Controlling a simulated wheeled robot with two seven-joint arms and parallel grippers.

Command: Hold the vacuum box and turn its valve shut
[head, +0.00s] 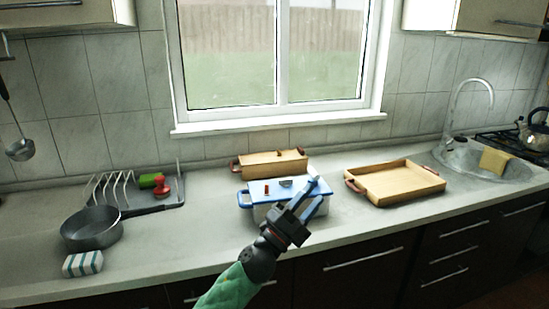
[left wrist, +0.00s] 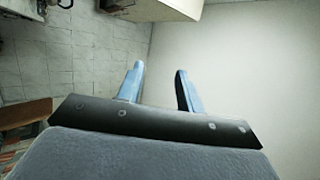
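The vacuum box (head: 258,198), pale with a blue-rimmed lid, stands on the counter below the window. On its lid are a small red part (head: 267,188) and a grey part (head: 286,183) that looks like the valve. My left gripper (head: 312,194) is in front of the box's right side and hides part of it; I cannot tell whether it touches. Its two blue fingers (left wrist: 157,88) stand apart with nothing between them in the left wrist view. The box does not show there. My right gripper is not in view.
A wooden box (head: 272,164) stands behind the vacuum box. A wooden tray (head: 398,184) is to the right, before the sink (head: 478,160). A pan (head: 92,230), a striped sponge (head: 83,263) and a dish rack (head: 112,188) are on the left. Counter between pan and box is clear.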

